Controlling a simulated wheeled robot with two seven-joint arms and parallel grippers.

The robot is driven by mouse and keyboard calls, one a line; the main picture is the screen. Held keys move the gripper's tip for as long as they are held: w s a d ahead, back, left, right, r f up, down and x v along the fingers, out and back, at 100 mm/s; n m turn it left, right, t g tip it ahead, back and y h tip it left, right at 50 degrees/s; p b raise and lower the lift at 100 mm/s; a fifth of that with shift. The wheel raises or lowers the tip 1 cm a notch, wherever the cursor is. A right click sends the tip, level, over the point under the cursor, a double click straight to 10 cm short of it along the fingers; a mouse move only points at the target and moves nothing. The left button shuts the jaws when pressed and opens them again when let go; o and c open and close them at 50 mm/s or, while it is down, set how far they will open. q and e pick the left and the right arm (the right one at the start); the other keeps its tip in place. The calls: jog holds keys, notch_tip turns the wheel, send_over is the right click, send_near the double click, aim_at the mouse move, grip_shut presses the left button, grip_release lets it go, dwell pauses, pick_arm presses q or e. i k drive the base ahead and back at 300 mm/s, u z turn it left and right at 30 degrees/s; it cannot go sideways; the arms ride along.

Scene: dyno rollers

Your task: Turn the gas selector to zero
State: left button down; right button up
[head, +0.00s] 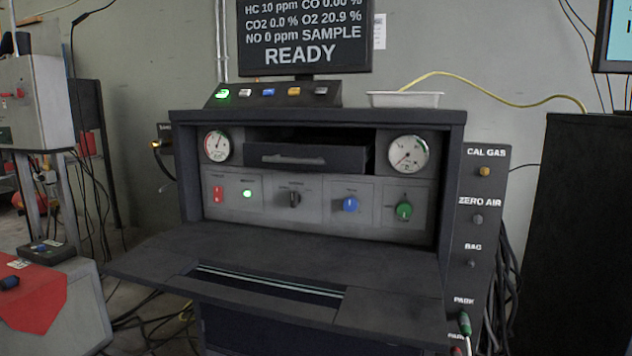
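The dark selector knob (294,199) sits on the grey front panel of the cabinet, left of the blue knob (351,204). Its pointer looks about upright. The small lettering around it is too small to read, so I cannot tell for certain that it is the gas selector. A green knob (404,210) is farther right on the same panel. The monitor (305,38) above reads SAMPLE and READY. Neither of my grippers is in view.
A flat shelf (240,255) juts out below the panel. A drawer (305,157) between two round gauges stands slightly out. A side panel (477,220) at right carries ports labelled CAL GAS, ZERO AIR, BAG and PARK. A yellow hose runs across the top.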

aim_at(295, 198)
jog(key=k, duration=1.3)
jog(key=u, duration=0.65)
jog(key=i, duration=0.55)
jog(key=u, duration=0.65)
jog(key=i, duration=1.2)
jog(key=z, duration=0.75)
